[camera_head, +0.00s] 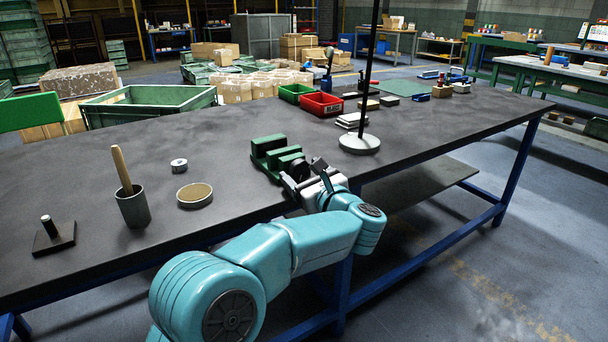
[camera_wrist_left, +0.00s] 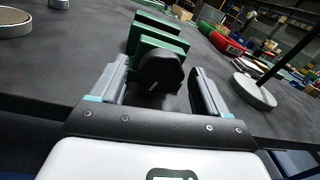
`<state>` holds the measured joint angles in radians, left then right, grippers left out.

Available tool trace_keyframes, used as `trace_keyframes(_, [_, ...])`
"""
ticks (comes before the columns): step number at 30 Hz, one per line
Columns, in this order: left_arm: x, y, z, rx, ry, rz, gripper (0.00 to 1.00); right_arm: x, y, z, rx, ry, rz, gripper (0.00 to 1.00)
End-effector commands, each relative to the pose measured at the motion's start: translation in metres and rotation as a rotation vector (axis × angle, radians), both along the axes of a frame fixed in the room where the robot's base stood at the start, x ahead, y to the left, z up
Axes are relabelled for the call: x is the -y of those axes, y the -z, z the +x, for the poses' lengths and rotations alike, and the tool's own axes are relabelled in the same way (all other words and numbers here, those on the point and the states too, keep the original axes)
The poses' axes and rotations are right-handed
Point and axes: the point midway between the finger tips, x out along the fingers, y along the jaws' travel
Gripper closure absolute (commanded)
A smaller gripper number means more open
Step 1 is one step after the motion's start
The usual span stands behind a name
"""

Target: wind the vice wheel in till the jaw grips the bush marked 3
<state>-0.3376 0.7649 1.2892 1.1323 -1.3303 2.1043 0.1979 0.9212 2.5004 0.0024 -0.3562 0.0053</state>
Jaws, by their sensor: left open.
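The green vice (camera_head: 267,146) stands on the dark bench, its black wheel (camera_head: 298,169) facing my side. My left gripper (camera_head: 304,174) is open at the wheel. In the left wrist view, the wheel (camera_wrist_left: 160,72) sits between the two spread fingers, with a gap showing on the right side; contact cannot be told. The green jaw blocks (camera_wrist_left: 160,38) lie behind it, and I see no bush between them. A small metal bush (camera_head: 179,165) stands on the bench left of the vice; its mark is too small to read. My right gripper is not in view.
A round tan-topped disc (camera_head: 195,195), a grey cup (camera_head: 133,208) with a wooden handle and a black post stand (camera_head: 54,238) are on the left. A pole on a round base (camera_head: 359,144) stands right of the vice. Red (camera_head: 321,105) and green bins (camera_head: 295,93) are behind.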

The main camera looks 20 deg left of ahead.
Motion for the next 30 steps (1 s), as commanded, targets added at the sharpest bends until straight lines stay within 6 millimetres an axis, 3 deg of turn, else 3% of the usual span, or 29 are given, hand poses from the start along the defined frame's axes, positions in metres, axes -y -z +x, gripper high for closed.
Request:
trace_keyframes(1, [0.0002, 0.0001, 0.0, 0.0, 0.0, 0.0, 0.28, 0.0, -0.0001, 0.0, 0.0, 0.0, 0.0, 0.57])
trace_keyframes(6, [0.0004, 0.0001, -0.0001, 0.0, 0.0, 0.0, 0.81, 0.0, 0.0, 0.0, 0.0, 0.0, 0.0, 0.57])
trace_keyframes(17, [0.0006, 0.0004, -0.0003, -0.042, 0.0, 0.033, 0.8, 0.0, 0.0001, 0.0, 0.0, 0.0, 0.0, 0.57])
trace_keyframes(30, [0.0004, -0.0008, -0.0009, -0.286, -0.001, 0.22, 0.8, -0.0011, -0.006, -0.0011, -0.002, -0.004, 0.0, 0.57])
